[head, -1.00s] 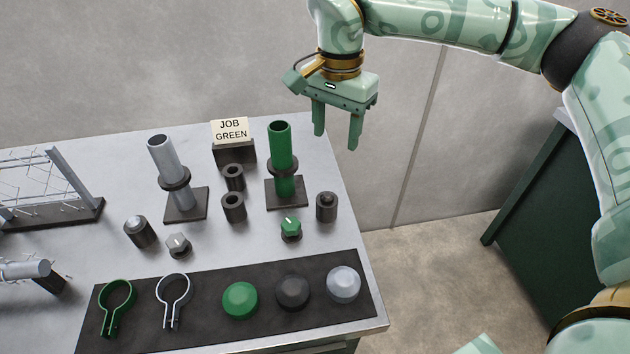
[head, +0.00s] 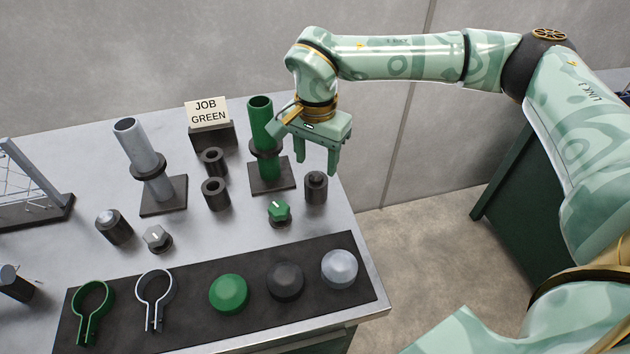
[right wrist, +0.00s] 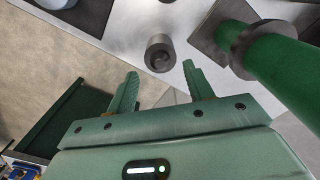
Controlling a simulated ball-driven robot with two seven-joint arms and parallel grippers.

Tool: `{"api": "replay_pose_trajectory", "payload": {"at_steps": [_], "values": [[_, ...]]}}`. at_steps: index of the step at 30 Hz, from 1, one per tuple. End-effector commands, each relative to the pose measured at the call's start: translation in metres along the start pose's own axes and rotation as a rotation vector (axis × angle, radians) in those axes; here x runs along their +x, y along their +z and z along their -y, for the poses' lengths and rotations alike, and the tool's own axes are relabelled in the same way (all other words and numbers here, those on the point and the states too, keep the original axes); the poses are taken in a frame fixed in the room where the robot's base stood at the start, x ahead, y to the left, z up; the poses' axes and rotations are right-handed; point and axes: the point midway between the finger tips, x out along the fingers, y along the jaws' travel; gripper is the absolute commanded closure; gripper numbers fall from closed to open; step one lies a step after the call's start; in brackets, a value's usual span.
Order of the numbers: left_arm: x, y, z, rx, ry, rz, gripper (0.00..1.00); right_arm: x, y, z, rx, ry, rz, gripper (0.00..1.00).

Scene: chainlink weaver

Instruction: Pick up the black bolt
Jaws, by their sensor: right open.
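The black bolt (head: 316,181) appears to sit upright in a dark round holder (head: 316,194) near the table's right edge. Dark on dark, the two are hard to tell apart. In the right wrist view the bolt (right wrist: 161,60) and holder show ahead of the fingers, roughly centred between them. My right gripper (head: 318,168) is open and empty, pointing down, above and slightly behind the bolt in the head view. The fingers are apart from it. My left gripper is not in view.
A green tube (head: 260,122) with a dark collar stands close left of my right gripper. A green knob (head: 278,209) is left of the bolt. Two empty dark sockets (head: 215,195), a grey tube (head: 139,145) and a dark mat (head: 200,313) with rings and domes are farther off.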

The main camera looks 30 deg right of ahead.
Motion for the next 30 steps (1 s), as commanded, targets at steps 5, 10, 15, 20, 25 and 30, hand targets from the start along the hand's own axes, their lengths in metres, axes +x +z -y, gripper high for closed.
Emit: {"api": "replay_pose_trajectory", "payload": {"at_steps": [5,10,15,20,25,30], "values": [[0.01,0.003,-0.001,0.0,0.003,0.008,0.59,0.028,0.0,0.0,0.0,0.002,0.001,0.48],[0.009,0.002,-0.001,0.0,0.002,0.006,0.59,0.026,0.0,0.0,0.0,0.0,0.0,0.48],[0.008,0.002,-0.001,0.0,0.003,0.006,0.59,0.026,0.0,0.0,0.0,0.0,0.0,0.48],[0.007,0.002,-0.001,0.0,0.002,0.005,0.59,0.028,0.0,0.0,0.001,0.001,0.0,0.48],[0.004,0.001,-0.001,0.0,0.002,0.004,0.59,0.03,0.0,0.0,0.0,0.001,0.0,0.48],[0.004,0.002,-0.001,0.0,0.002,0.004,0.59,0.032,0.0,0.0,0.0,0.001,0.0,0.48]]}}
